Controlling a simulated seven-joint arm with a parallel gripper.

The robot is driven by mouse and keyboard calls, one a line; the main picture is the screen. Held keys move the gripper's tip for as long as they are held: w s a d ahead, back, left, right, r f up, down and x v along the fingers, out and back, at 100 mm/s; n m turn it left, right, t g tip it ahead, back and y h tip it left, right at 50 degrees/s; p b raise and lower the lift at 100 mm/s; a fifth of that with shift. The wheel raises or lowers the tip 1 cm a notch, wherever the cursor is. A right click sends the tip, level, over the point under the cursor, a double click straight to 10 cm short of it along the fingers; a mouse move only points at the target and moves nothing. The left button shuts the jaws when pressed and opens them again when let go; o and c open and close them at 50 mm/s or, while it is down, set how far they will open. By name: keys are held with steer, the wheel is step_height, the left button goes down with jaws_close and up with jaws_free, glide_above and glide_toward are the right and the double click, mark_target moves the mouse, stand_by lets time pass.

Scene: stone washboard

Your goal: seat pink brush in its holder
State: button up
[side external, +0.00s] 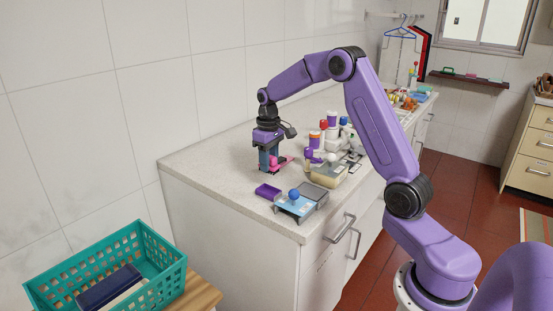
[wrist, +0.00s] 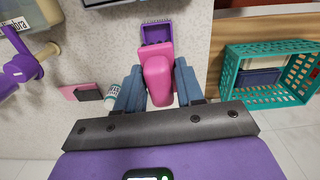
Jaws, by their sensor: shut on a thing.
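The pink brush (wrist: 158,82) is between the two blue-grey fingers of my gripper (wrist: 160,92), which is shut on it. In the side external view my gripper (side external: 269,160) points down over the counter's left part, with the pink brush (side external: 273,162) showing low between the fingers. A small purple tray (side external: 267,191), perhaps the holder, lies on the counter nearer the front. In the wrist view the purple tray (wrist: 157,32) shows just past the brush's far end, which overlaps its near edge in the picture. I cannot tell whether they touch.
A blue-knobbed stand (side external: 294,203) is right of the tray, near the counter's front edge. A pink plate (wrist: 82,91) and a small white bottle (wrist: 111,100) lie left of the fingers. Several bottles (side external: 331,126) stand behind. A teal basket (side external: 110,268) is off the counter's end.

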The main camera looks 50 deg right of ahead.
steer(key=shift+w+d+f+m, duration=0.1)
steer(key=shift+w+f+m, duration=0.1)
steer(key=shift+w+m, duration=0.1)
steer(key=shift+f, duration=2.85)
steer(key=shift+f, duration=1.1)
steer(key=o, duration=1.2)
step_height(320, 180, up, 17)
steer(key=shift+r, duration=0.2)
